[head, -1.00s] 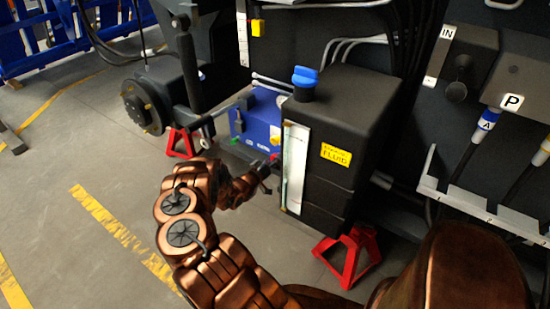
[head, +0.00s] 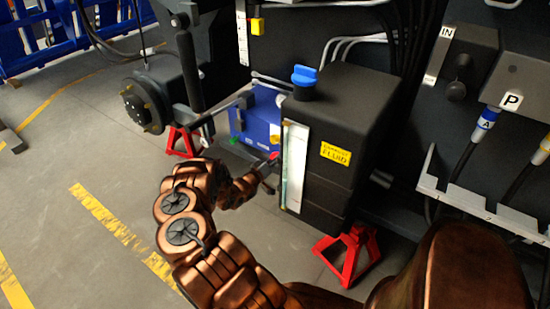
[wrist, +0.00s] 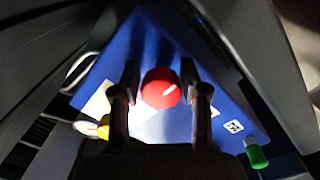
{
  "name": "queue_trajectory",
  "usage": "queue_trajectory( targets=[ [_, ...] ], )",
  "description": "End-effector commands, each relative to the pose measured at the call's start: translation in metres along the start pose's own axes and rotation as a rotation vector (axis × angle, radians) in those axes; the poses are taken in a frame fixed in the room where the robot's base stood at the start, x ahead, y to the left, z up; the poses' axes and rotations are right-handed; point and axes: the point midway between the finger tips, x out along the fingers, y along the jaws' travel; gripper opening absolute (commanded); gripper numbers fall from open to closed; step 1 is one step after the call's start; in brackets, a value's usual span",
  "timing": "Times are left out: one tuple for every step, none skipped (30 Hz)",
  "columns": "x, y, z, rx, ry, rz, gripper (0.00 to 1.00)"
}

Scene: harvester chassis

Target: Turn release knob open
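The red release knob (wrist: 160,88), with a pale pointer line on its face, sits on the blue box. In the wrist view it lies between the two fingers of my gripper (wrist: 160,84). The fingers stand open, with a gap at each side of the knob. In the head view my gripper (head: 268,168) is at the lower front of the blue box (head: 262,115), and the knob (head: 274,156) shows as a small red spot there.
A yellow knob (wrist: 104,126) and a green knob (wrist: 257,156) are on the same box. The black fluid tank (head: 345,120) with a blue cap (head: 304,76) stands close on the right. Red jack stands (head: 348,255) are on the floor. Floor at left is open.

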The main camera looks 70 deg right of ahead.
Motion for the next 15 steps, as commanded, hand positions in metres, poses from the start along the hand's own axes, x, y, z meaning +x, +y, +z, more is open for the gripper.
queue_trajectory(
  targets=[
    [-0.0003,-0.0006,-0.0019,0.001,0.003,-0.001,0.53],
    [-0.0004,-0.0007,-0.0024,0.002,0.004,-0.001,0.56],
    [-0.0004,-0.0008,-0.0031,0.002,0.005,-0.001,0.60],
    [-0.0004,-0.0008,-0.0035,0.003,0.006,-0.001,0.63],
    [-0.0004,-0.0008,-0.0038,0.003,0.006,-0.001,0.64],
    [-0.0004,-0.0008,-0.0042,0.003,0.007,-0.001,0.64],
    [-0.0004,-0.0008,-0.0044,0.003,0.007,-0.001,0.64],
    [-0.0004,-0.0008,-0.0047,0.003,0.008,-0.001,0.64],
    [-0.0004,-0.0008,-0.0049,0.004,0.008,-0.001,0.64],
    [-0.0004,-0.0008,-0.0051,0.004,0.008,-0.001,0.64],
    [-0.0003,-0.0007,-0.0052,0.004,0.009,-0.001,0.64],
    [-0.0003,-0.0007,-0.0054,0.004,0.009,-0.001,0.64],
    [-0.0006,-0.0008,-0.0056,0.004,0.009,-0.001,0.64],
    [-0.0010,-0.0008,-0.0057,0.004,0.009,-0.001,0.64],
    [-0.0022,-0.0009,-0.0058,0.004,0.009,-0.001,0.64]
  ],
)
